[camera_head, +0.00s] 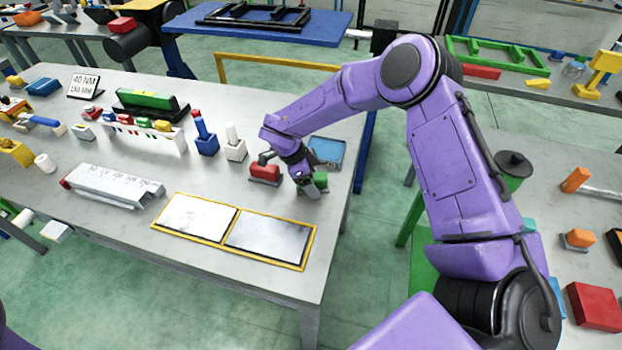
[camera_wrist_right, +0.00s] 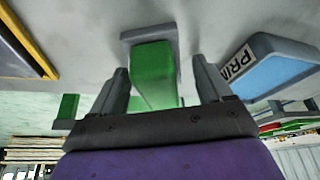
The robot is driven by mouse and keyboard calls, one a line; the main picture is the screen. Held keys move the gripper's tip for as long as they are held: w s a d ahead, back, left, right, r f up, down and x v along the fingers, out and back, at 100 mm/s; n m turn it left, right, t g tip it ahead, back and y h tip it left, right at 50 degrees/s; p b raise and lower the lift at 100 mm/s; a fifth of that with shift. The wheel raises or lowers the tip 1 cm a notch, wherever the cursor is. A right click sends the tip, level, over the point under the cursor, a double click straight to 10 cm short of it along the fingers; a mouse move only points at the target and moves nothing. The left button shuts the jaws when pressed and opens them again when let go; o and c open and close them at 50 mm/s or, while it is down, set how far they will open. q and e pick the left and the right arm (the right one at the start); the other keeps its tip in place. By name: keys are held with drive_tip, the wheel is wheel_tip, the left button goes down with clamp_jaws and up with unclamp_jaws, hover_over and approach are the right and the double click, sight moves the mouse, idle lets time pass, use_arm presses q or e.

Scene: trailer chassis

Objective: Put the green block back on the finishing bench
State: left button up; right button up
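The green block (camera_head: 320,181) is at the right end of the large grey bench (camera_head: 115,230), partly hidden by my right gripper (camera_head: 302,178). In the right wrist view the green block (camera_wrist_right: 153,75) shows between the two fingers of my right gripper (camera_wrist_right: 162,85), with a grey plate (camera_wrist_right: 128,37) at its far end. The fingers are apart, with a visible gap on each side of the block. My left gripper is not in view.
A red block (camera_head: 265,172) on a dark base sits just left of the right gripper. A blue tray (camera_head: 326,150) lies close behind it; its lettering shows in the wrist view (camera_wrist_right: 270,70). Yellow-framed plates (camera_head: 268,240) lie in front. A second bench with blocks stands at right.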

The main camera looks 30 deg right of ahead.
drive_tip(key=shift+s+r, duration=0.15)
drive_tip(key=shift+s, duration=0.05)
drive_tip(key=shift+r, duration=0.25)
drive_tip(key=shift+w+a+r, duration=0.2)
drive_tip(key=shift+r, duration=0.05)
drive_tip(key=b+v, duration=0.2)
drive_tip(key=v, duration=0.9)
drive_tip(key=shift+s, duration=0.1)
